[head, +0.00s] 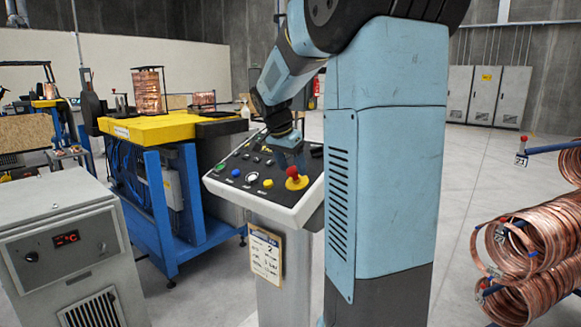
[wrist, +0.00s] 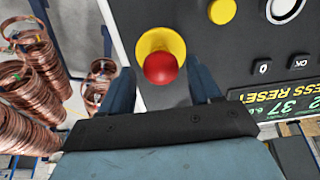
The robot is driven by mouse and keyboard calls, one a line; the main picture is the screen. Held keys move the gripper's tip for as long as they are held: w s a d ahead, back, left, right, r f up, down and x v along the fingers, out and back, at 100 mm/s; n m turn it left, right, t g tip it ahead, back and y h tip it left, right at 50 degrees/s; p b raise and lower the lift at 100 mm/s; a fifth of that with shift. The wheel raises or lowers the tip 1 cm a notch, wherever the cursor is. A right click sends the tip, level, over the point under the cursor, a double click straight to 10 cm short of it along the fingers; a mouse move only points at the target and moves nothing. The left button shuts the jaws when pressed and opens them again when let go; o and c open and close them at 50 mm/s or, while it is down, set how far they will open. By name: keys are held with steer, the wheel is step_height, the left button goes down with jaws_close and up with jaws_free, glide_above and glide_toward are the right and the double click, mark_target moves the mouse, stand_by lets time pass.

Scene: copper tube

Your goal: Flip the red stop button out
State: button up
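The red stop button (head: 292,172) has a round red head on a yellow base and sits on the sloped control panel (head: 226,187), near its right front. In the wrist view the red button (wrist: 161,68) shows on its yellow ring, close to the line between my fingers. My gripper (wrist: 160,85) is open, with one blue finger on each side of the button in that view. The fingers appear apart from the button. In the head view my gripper (head: 290,152) is above and behind the button, and its fingertips are hard to make out.
The panel carries several other buttons, including a blue one (head: 252,178) and a yellow one (wrist: 222,11), and a green-lettered display (wrist: 285,96). A yellow-topped workbench (head: 160,127) stands left behind. Copper coils (head: 540,245) are on the right.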

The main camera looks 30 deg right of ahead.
steer(key=shift+o, duration=0.4)
steer(key=shift+a+r, duration=0.1)
steer(key=shift+r, duration=0.2)
steer(key=v, duration=1.3)
steer(key=s+a+f+n+t+y, duration=0.1)
steer(key=s+a+f+n, duration=0.3)
steer(key=s, duration=0.3)
steer(key=s+a+f+n+t+y, duration=0.1)
steer(key=s+a+f+n, duration=0.4)
steer(key=s, duration=0.3)
steer(key=s+a+f+n+t+y, duration=0.2)
steer(key=s+a+f+n, duration=0.2)
steer(key=s, duration=0.4)
steer(key=shift+s+a+f+n, duration=0.25)
steer(key=shift+f+n, duration=0.25)
steer(key=shift+f, duration=0.05)
